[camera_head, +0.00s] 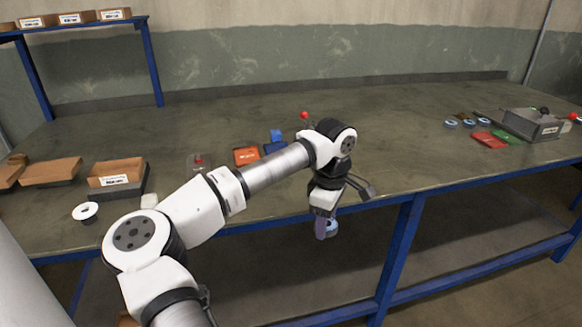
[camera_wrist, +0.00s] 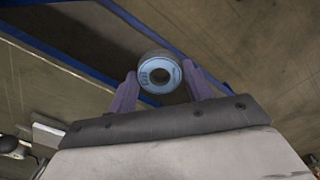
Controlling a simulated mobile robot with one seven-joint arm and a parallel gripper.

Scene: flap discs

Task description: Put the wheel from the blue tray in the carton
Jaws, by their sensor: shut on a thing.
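My gripper (camera_head: 325,230) is shut on a wheel (camera_head: 332,227), a disc with a pale blue face and a centre hole. In the wrist view the wheel (camera_wrist: 159,73) sits between the two purple fingers (camera_wrist: 160,92). My gripper holds it in front of the bench's front edge, clear of the bench top. A blue tray (camera_head: 275,147) lies on the bench behind my arm, partly hidden. An open brown carton (camera_head: 116,180) with a white label stands on the bench at the left, on a dark base.
More brown cartons (camera_head: 50,172) stand farther left and on a blue shelf (camera_head: 80,26). An orange tray (camera_head: 246,156) lies beside the blue one. Several blue discs (camera_head: 450,124) and a grey machine (camera_head: 532,124) are at the right. The bench's back middle is clear.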

